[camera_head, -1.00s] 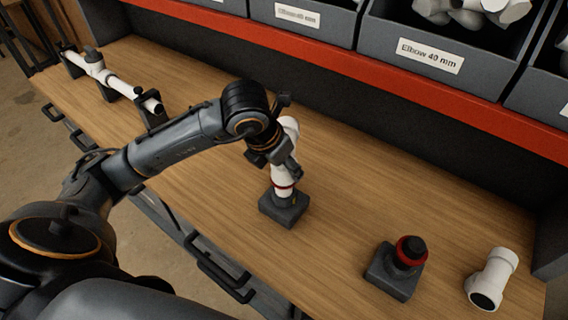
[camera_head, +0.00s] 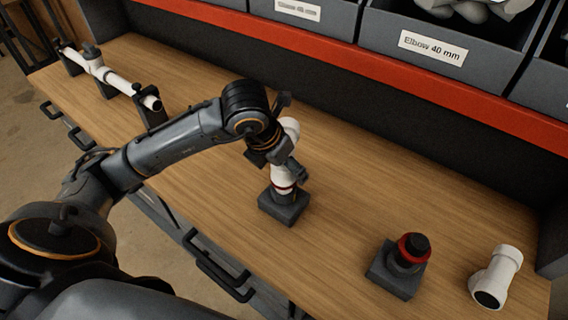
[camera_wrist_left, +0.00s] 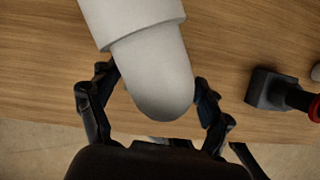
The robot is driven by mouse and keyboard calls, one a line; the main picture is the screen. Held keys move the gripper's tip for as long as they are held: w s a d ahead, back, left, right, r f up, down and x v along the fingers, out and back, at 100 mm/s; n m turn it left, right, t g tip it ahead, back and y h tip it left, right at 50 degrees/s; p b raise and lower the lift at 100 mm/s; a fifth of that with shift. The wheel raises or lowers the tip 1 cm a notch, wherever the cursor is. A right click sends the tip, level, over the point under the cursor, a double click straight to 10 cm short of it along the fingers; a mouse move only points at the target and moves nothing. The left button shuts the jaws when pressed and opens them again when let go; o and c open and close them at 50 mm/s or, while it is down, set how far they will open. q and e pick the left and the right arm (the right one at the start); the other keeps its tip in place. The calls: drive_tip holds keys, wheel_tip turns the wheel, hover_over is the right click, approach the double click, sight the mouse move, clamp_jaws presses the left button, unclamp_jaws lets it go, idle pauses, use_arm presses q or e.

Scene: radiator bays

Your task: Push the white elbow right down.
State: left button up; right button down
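The white elbow (camera_head: 282,178) stands upright over a grey block stand (camera_head: 284,207) in the middle of the bench. A red ring shows at its lower end, with a dark part between it and the stand. My left gripper (camera_head: 284,160) is at the elbow's upper part. In the left wrist view the rounded white elbow (camera_wrist_left: 155,70) lies between the two dark fingers (camera_wrist_left: 156,95), which appear to touch its sides. How deep the elbow sits is hard to tell. My right gripper is not in view.
A second grey stand (camera_head: 395,272) with a red ring and dark peg is at the right. A white fitting (camera_head: 497,275) lies beside it. A white pipe assembly (camera_head: 105,72) rests on supports at the far left. Grey bins (camera_head: 385,35) and a red rail (camera_head: 400,82) line the back.

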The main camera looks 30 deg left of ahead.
use_arm(q)
drive_tip(key=v, duration=1.2)
